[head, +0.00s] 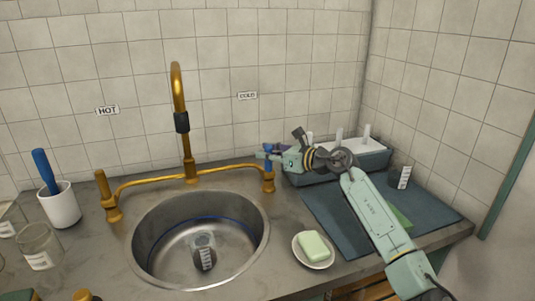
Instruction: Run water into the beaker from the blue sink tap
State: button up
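A clear beaker (204,257) with a dark-marked label stands inside the round steel sink, near the middle of its floor. The brass tap (187,150) rises behind the sink with its curved spout above the basin. Its blue handle (268,165) is on the right, under the COLD label (247,96); the handle on the left (102,185) is brass-coloured, under the HOT label. My gripper (267,154) is at the blue handle and partly covers it. Its fingers are too small to tell whether they are open or touch the handle. No water stream shows.
A soap dish (313,262) sits right of the sink. A dark mat (335,228) lies under my arm, with a grey tray (365,162) behind and another labelled glass (403,177) at right. A white cup with a blue-handled tool (61,208) and glass jars stand left.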

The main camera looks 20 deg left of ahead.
jog(key=o, duration=0.4)
jog(key=shift+c, duration=0.2)
jog(key=v, duration=1.2)
jog(key=shift+f, duration=0.1)
